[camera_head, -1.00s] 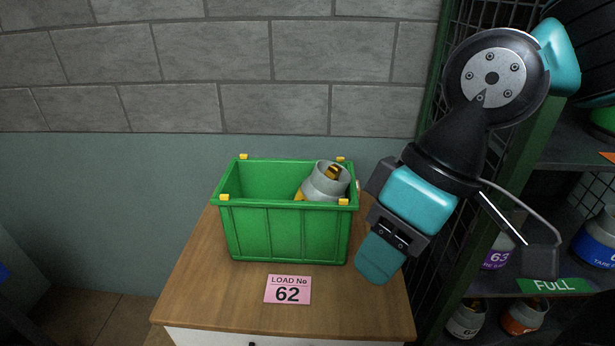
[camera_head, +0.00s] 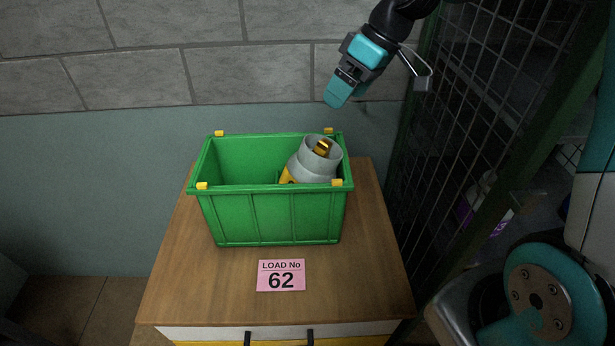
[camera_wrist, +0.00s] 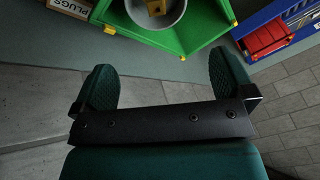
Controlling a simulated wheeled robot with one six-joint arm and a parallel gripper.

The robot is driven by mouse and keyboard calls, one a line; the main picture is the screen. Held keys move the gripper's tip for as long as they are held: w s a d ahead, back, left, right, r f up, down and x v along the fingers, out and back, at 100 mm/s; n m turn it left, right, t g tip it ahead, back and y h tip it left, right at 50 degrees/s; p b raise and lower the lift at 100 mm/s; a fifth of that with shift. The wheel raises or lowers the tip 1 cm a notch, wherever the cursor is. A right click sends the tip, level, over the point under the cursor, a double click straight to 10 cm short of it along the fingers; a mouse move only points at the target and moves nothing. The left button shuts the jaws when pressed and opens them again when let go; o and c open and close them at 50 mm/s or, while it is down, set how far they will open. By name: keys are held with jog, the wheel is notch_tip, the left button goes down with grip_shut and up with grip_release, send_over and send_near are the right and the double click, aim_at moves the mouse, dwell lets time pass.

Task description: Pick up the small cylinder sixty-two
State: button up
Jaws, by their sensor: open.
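A small grey cylinder (camera_head: 315,160) with a brass-coloured valve and a yellow patch sits tilted in the right end of a green crate (camera_head: 275,218). No number is readable on it, and the crate hides its lower part. A pink card (camera_head: 281,275) reading "LOAD No 62" lies in front of the crate. My gripper (camera_head: 338,93) is above the crate, up and slightly right of the cylinder, touching nothing. In the wrist view my gripper (camera_wrist: 165,82) has its fingers wide apart and empty. The cylinder's grey collar (camera_wrist: 172,20) and the crate's corner (camera_wrist: 192,40) show beyond them.
The crate stands on a wooden cabinet top (camera_head: 200,295) with bare room in front. A wire mesh panel (camera_head: 455,130) rises close on the right. In the wrist view, a box labelled PLUGS (camera_wrist: 72,6) and a blue holder with red items (camera_wrist: 268,38) show.

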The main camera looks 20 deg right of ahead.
jog(key=p, duration=0.2)
send_near(315, 147)
jog(key=x, duration=0.4)
jog(key=shift+w+a+f, duration=0.1)
jog(key=shift+a+f, duration=0.1)
jog(key=shift+a, duration=0.3)
jog(key=shift+d+p+x, duration=0.15)
jog(key=shift+p+x, duration=0.45)
jog(key=shift+x, duration=0.75)
jog(key=shift+d+p+x, duration=0.1)
jog(key=shift+p+x, duration=0.45)
jog(key=shift+x, duration=0.75)
jog(key=shift+f, duration=0.1)
jog(key=c, duration=1.8)
